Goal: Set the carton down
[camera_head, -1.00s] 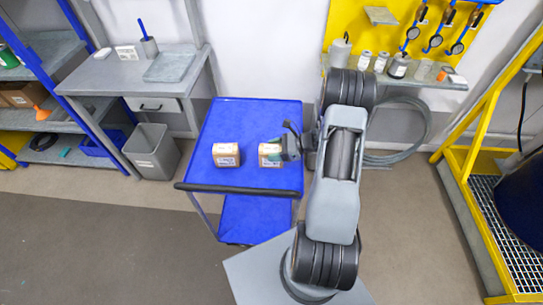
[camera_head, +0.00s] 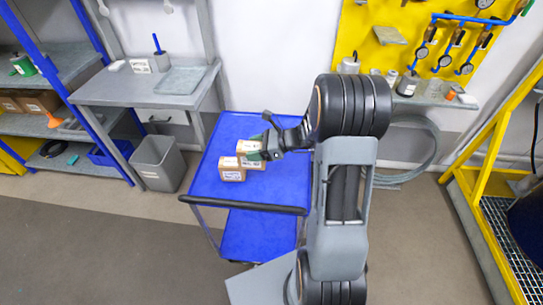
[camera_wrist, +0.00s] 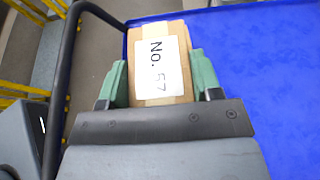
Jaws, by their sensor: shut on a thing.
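A tan carton (camera_head: 247,147) with a white label is between the green fingers of my gripper (camera_head: 256,154). In the wrist view the carton (camera_wrist: 160,32) fills the space between both fingers (camera_wrist: 160,76), and its label reads "No. 57". A second, similar carton (camera_head: 232,171) stands on the blue top of the trolley (camera_head: 273,187), just in front and left of the held one in the head view. It partly covers the held carton. I cannot tell whether the held carton touches the trolley top or hangs above it.
The trolley has a black handle bar (camera_head: 245,205) along its near edge. Its top is clear right of the cartons. A grey workbench (camera_head: 135,92) and a grey bin (camera_head: 158,163) stand left. A yellow frame (camera_head: 487,150) stands right.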

